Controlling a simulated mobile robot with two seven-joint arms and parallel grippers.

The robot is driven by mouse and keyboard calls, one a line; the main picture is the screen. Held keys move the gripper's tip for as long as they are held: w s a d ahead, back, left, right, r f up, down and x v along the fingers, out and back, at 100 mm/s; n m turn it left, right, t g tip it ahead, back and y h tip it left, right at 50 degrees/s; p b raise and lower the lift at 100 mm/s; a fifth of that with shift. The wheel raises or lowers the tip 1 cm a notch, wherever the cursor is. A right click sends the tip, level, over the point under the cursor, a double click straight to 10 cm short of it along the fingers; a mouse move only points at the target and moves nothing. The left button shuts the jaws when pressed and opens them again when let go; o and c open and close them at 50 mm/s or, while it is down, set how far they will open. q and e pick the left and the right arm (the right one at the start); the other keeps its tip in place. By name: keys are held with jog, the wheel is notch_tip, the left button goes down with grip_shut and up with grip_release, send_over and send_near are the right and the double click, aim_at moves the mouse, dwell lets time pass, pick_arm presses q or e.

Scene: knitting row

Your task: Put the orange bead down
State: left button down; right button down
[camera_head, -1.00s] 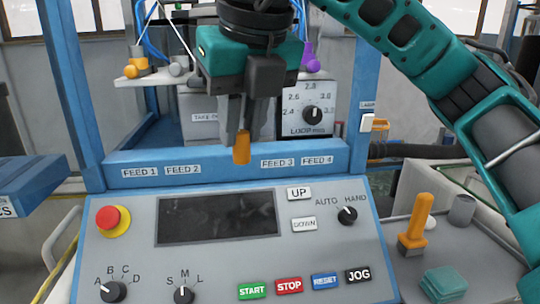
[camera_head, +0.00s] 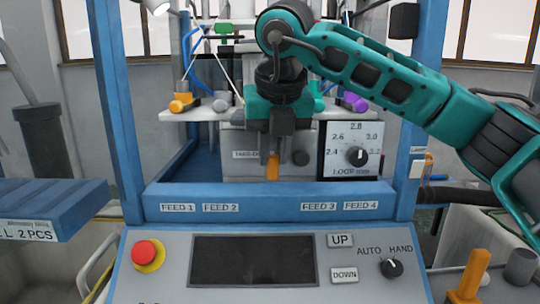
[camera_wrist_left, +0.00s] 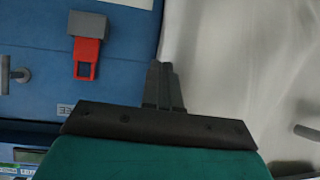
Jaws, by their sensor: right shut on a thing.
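The orange bead (camera_head: 272,168) is a small upright orange piece in the head view. My right gripper (camera_head: 274,150) points down and is shut on its upper part. The bead hangs in front of the machine, above the blue crossbar (camera_head: 262,190) between the FEED 2 and FEED 3 labels. My left gripper (camera_wrist_left: 164,87) shows only in the left wrist view. Its fingers are close together with nothing visible between them.
A grey control panel (camera_head: 170,290) with an emergency button (camera_head: 147,254) is in front. Behind the bead are a LOOP dial (camera_head: 357,155) and a shelf with yellow (camera_head: 183,104) and purple (camera_head: 355,102) pieces. An orange-handled item (camera_head: 474,270) stands at right. A red piece (camera_wrist_left: 87,58) shows beside my left gripper.

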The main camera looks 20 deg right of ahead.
jog(key=shift+w+d, duration=0.2)
jog(key=shift+w, duration=1.25)
jog(key=shift+w+f, duration=0.1)
jog(key=shift+f, duration=1.8)
jog(key=c, duration=1)
grip_release()
jog(key=shift+r+p, duration=0.3)
jog(key=shift+r, duration=0.25)
jog(key=v, duration=1.1)
jog(key=shift+s, duration=0.25)
